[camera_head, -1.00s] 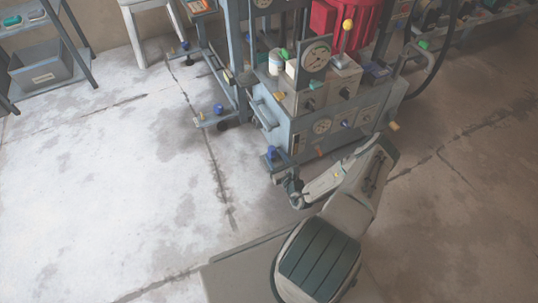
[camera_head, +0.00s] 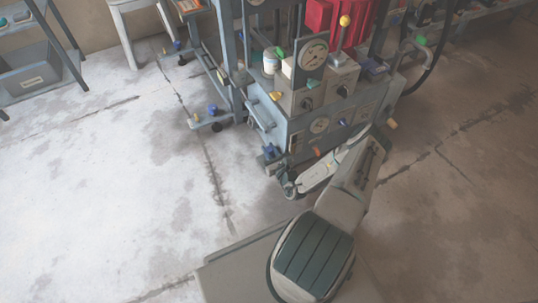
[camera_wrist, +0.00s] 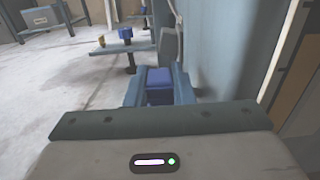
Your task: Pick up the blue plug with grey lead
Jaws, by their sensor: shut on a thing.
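A blue plug (camera_wrist: 160,88) sits between the two fingers of my gripper (camera_wrist: 160,95) in the wrist view, with a finger against each side. My gripper is shut on it. In the head view my gripper (camera_head: 271,158) is low beside the left front corner of the grey-blue press (camera_head: 330,122), and the blue plug (camera_head: 269,150) shows there as a small blue spot. No grey lead can be made out on it. The plug's lower part is hidden behind my gripper's body in the wrist view.
Another blue knob-like piece (camera_head: 212,109) stands on a low foot bar of the frame, left of my gripper. The press's side panel (camera_wrist: 220,45) rises close on the right in the wrist view. A grey bin (camera_head: 28,82) is at the far left. The floor at left is clear.

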